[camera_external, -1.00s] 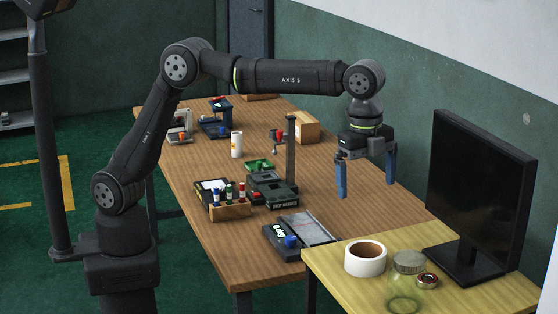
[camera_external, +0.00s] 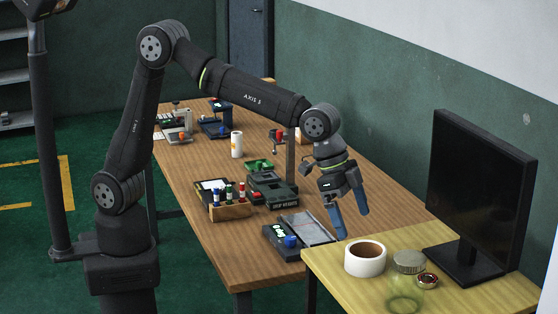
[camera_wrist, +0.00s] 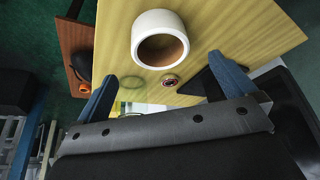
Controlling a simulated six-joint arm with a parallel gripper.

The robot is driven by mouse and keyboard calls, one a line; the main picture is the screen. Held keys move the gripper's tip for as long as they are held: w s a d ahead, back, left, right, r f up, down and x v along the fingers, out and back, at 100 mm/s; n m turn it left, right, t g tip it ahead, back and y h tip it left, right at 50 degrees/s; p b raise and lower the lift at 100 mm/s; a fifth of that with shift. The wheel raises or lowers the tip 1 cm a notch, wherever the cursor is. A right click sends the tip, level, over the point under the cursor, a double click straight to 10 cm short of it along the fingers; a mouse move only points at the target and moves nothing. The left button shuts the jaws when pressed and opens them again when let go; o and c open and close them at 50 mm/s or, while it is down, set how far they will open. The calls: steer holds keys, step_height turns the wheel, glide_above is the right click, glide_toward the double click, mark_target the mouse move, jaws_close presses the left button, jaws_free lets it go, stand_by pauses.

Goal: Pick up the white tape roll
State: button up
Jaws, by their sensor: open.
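The white tape roll (camera_external: 366,260) lies flat on the light wooden table (camera_external: 455,301), near its back left edge. It has a brown inner core. It also shows in the wrist view (camera_wrist: 140,40) at the top, beyond the fingers. My gripper (camera_external: 353,226) has blue fingers, is open and empty, and hangs tilted above and behind the roll, apart from it. In the wrist view the two blue fingers (camera_wrist: 168,88) stand wide apart with the roll ahead of them.
A clear glass jar (camera_external: 404,296) and a small red and metal round item (camera_external: 428,281) sit right of the roll. A black monitor (camera_external: 480,190) stands at the right. The longer brown table (camera_external: 215,255) holds a grey and black device (camera_external: 290,241) and several other items.

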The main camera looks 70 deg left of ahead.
mark_target(366, 251)
steer(key=x, duration=0.9)
steer(key=shift+w+d+f, duration=0.1)
steer(key=shift+w+d, duration=0.05)
steer(key=shift+d, duration=0.15)
steer(key=c, duration=1)
